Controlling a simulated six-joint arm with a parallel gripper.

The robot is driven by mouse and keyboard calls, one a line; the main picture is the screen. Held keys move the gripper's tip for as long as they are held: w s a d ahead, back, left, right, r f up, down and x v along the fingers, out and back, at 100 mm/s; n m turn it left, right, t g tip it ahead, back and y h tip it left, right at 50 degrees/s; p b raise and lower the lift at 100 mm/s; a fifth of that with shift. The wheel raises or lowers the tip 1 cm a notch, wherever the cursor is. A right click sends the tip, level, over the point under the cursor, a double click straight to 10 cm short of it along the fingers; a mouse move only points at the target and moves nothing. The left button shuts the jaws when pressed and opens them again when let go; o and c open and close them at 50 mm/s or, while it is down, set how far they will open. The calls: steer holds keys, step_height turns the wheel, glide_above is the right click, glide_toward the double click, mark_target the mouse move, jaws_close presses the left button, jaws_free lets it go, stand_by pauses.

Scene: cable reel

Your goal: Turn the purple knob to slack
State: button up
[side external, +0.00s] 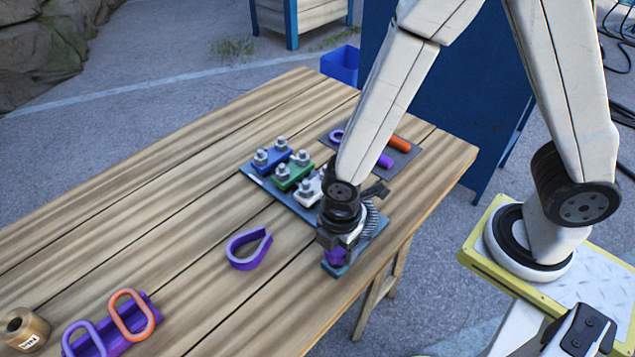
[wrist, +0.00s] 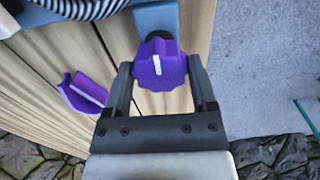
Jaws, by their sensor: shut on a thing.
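The purple knob (wrist: 172,72) is lobed, with a white mark that runs nearly up and down in the wrist view. It sits at the end of a blue-grey plate (wrist: 155,18). My gripper (wrist: 160,70) has a finger on either side of the knob and is shut on it. In the side external view my gripper (side external: 337,242) points down at the near end of the plate. Only a little of the knob (side external: 335,257) shows below it there. A black ribbed coil (side external: 371,218) is beside my gripper, partly hidden by the arm.
Blue (side external: 271,158), green (side external: 293,172) and white (side external: 309,188) clamps with bolts stand on the plate behind my gripper.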

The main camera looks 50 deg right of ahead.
stand_by(0.4)
steer(key=o, duration=1.2)
steer(key=shift+c, duration=0.2)
steer(key=shift+r, duration=0.2)
steer(key=shift+r, duration=3.75)
steer(key=shift+d, duration=0.1)
steer(key=shift+w+d+r+m, duration=0.15)
steer(key=shift+w+d+m, duration=0.15)
steer(key=shift+d+m, duration=0.25)
steer(key=w+d+r+m+t, duration=0.2)
steer(key=d+m, duration=1.1)
steer(key=m, duration=0.4)
steer(key=shift+d+r+t, duration=0.3)
steer(key=shift+d, duration=0.05)
